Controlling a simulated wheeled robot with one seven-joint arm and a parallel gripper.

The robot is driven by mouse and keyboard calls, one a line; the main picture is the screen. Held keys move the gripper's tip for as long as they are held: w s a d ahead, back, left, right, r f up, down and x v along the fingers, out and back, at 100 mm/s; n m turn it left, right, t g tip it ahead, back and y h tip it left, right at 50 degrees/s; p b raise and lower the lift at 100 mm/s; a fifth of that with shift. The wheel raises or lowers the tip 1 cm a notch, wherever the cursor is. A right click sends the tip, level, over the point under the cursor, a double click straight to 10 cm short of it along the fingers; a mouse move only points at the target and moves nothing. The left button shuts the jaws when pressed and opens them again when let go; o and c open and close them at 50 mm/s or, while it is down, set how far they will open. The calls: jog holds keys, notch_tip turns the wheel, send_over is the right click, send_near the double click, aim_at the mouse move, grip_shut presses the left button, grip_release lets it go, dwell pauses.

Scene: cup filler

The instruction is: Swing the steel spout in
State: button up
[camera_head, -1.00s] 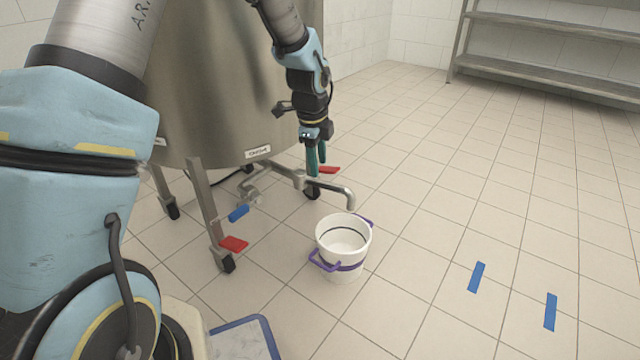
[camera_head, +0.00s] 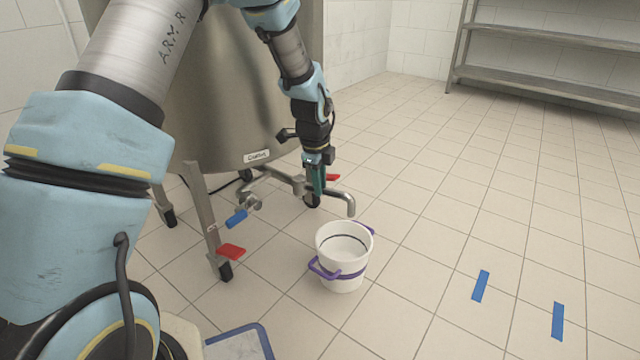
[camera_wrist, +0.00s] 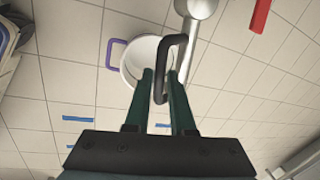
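The steel spout (camera_head: 334,194) runs out low from the tank's pipework, and its bent end is beside and above the white bucket (camera_head: 343,256). My gripper (camera_head: 318,190) points down at the spout's horizontal stretch, left of its bent end. In the wrist view, the green fingers of my gripper (camera_wrist: 160,78) stand apart on either side of a dark bent bar (camera_wrist: 161,72). A small gap shows beside the bar. The steel pipe (camera_wrist: 190,32) passes behind, and part of it is hidden by the right finger. The bucket (camera_wrist: 136,68) lies beyond the fingers.
The steel tank (camera_head: 240,90) on wheeled legs stands behind. A red pedal (camera_head: 231,251) and a blue lever (camera_head: 236,218) are at its lower front. Blue floor strips (camera_head: 480,286) lie at the right. The tiled floor on the right is otherwise clear; a shelf (camera_head: 550,35) stands at the back.

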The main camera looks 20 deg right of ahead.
grip_shut()
dwell(1.0)
